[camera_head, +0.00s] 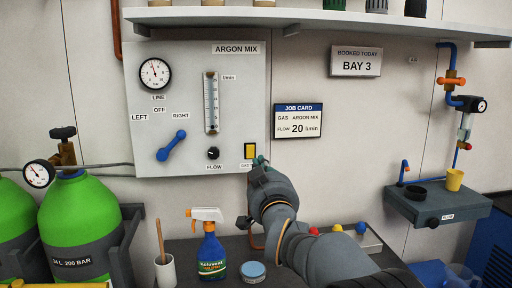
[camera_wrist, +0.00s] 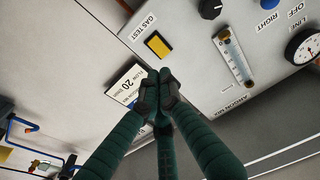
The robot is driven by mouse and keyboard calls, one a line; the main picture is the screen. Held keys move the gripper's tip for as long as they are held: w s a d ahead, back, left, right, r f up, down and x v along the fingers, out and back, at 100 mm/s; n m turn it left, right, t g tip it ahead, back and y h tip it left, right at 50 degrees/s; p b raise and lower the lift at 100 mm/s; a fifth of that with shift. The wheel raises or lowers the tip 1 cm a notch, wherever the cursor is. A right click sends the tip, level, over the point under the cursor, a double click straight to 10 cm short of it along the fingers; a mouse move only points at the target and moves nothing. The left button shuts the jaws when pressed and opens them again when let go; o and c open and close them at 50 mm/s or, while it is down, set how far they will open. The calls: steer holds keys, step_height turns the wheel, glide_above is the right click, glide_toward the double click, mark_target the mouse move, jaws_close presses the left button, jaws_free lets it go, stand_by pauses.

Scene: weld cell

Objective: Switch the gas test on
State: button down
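The gas test switch (camera_head: 250,150) is a yellow rocker in a dark frame at the lower right of the white argon mix panel (camera_head: 190,60). In the wrist view the switch (camera_wrist: 158,44) shows above my fingertips, beside its "GAS TEST" label. My gripper (camera_head: 260,161) is just right of and below the switch in the head view, partly covering its label. In the wrist view my fingers (camera_wrist: 159,90) are drawn together with nothing seen between them. They look apart from the switch, but contact is hard to judge. Which way the rocker is tipped cannot be told.
A black flow knob (camera_head: 213,153), flow tube (camera_head: 211,103), gauge (camera_head: 155,73) and blue lever (camera_head: 172,146) are left of the switch. A job card (camera_head: 298,121) hangs to its right. Below stand a spray bottle (camera_head: 209,248) and a round tin (camera_head: 253,272).

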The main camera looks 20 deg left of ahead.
mark_target(254, 147)
steer(key=p+x, duration=0.3)
steer(key=x, duration=0.4)
steer(key=shift+w+a+r, duration=0.1)
steer(key=shift+w+a, duration=0.05)
steer(key=shift+w, duration=0.1)
